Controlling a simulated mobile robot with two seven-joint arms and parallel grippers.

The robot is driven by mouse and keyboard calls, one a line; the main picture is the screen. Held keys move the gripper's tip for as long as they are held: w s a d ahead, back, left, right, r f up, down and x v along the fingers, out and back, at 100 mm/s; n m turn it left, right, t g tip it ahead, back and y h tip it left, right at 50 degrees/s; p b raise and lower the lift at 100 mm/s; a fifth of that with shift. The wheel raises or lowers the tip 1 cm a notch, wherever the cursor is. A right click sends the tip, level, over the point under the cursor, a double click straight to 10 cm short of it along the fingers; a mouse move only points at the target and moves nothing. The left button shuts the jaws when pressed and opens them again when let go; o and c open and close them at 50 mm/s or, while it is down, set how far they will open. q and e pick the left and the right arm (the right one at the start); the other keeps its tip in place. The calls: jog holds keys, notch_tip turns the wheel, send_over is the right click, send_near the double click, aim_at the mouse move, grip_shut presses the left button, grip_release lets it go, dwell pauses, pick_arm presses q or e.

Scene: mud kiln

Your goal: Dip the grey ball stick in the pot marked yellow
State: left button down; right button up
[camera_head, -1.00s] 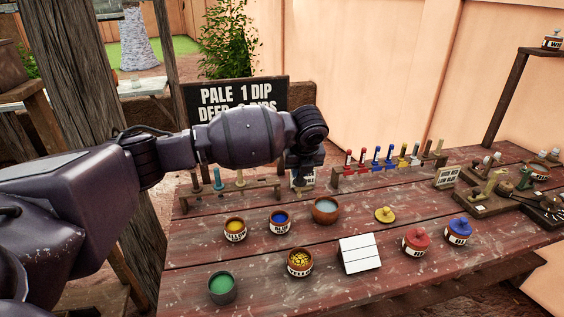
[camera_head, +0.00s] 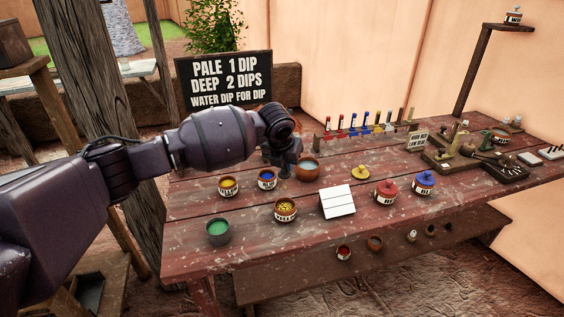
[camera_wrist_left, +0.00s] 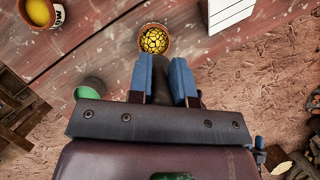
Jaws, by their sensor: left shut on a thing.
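My left gripper (camera_head: 286,160) is over the back left of the red table, shut. In the left wrist view its blue fingers (camera_wrist_left: 168,82) close on a dark grey thing, mostly hidden, that may be the grey ball stick (camera_wrist_left: 169,88). A pot with plain yellow contents (camera_head: 228,187) stands at the table's left. A pot with cracked yellow contents (camera_head: 285,210) stands nearer the front; it also shows ahead of the fingers in the left wrist view (camera_wrist_left: 154,40). Both have labels too small to read surely. My right gripper is not in view.
A blue pot (camera_head: 267,180), a water-coloured bowl (camera_head: 307,169) and a green pot (camera_head: 217,232) stand close by. A sign (camera_head: 224,80) stands behind.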

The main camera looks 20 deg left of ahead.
aim_at(286, 176)
pick_arm(q)
jog(key=shift+w+f+m, duration=0.25)
jog(key=shift+w+m, duration=0.15)
jog(key=shift+w, duration=0.05)
jog(key=shift+s+f, duration=0.1)
jog(key=shift+f+b, duration=1.35)
jog(key=shift+f, duration=0.55)
jog(key=shift+f+b, duration=0.4)
jog(key=shift+f, duration=0.3)
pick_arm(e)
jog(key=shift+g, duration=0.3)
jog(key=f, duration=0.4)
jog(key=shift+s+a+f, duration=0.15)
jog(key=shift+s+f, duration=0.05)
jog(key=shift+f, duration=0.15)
pick_arm(q)
jog(key=shift+r, duration=0.1)
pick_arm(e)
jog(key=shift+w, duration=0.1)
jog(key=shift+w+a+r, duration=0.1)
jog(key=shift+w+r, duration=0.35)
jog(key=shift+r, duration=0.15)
